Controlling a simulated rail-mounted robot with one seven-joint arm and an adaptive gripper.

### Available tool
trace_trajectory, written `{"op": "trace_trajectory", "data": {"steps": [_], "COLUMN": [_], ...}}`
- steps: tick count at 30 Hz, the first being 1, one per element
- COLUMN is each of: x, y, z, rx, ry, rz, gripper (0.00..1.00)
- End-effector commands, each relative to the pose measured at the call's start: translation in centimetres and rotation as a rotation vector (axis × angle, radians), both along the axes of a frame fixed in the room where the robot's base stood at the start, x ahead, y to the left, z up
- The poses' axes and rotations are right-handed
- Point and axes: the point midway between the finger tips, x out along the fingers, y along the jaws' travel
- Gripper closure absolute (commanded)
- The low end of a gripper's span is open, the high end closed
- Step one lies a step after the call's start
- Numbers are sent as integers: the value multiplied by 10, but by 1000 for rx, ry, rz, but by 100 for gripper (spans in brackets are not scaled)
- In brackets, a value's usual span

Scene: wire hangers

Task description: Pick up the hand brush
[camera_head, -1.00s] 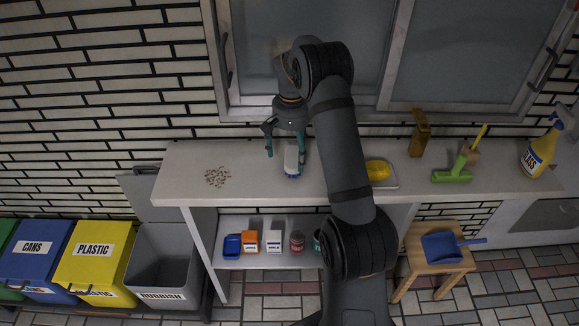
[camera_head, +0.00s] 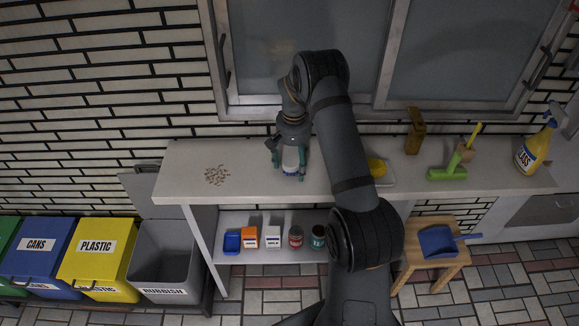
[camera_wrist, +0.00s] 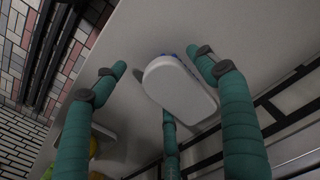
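The hand brush (camera_head: 290,158), white with a blue part, lies on the counter (camera_head: 245,160). In the wrist view its pale rounded body (camera_wrist: 180,90) fills the middle, with a little blue showing at its far edge. My gripper (camera_head: 290,173) is directly over it, with teal fingers on both sides. In the wrist view my gripper (camera_wrist: 162,72) has its fingers spread wide: one at left stands clear of the brush, one at right is close to its edge, and one reaches behind it. Whether any finger touches it, I cannot tell.
Crumbs (camera_head: 216,175) lie left on the counter. A yellow sponge (camera_head: 376,166) on a dish, a wooden block (camera_head: 414,132), a green scraper (camera_head: 448,170) and a spray bottle (camera_head: 534,150) stand right. A blue dustpan (camera_head: 437,240) rests on a stool. The window is behind.

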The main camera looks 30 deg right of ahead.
Motion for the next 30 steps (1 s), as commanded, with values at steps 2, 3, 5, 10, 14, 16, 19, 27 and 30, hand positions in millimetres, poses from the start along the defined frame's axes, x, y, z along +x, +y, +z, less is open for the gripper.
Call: {"op": "trace_trajectory", "data": {"steps": [2, 3, 5, 10, 14, 16, 19, 27, 30], "x": [0, 0, 0, 0, 0, 0, 0, 0, 0], "y": [0, 0, 0, 0, 0, 0, 0, 0, 0], "z": [0, 0, 0, 0, 0, 0, 0, 0, 1], "rx": [0, 0, 0, 0, 1, 1, 1, 1, 0], "ry": [0, 0, 0, 0, 1, 1, 1, 1, 0], "rz": [0, 0, 0, 0, 0, 0, 0, 0, 0], "gripper": [34, 37, 40, 50, 58, 62, 68, 73, 73]}}
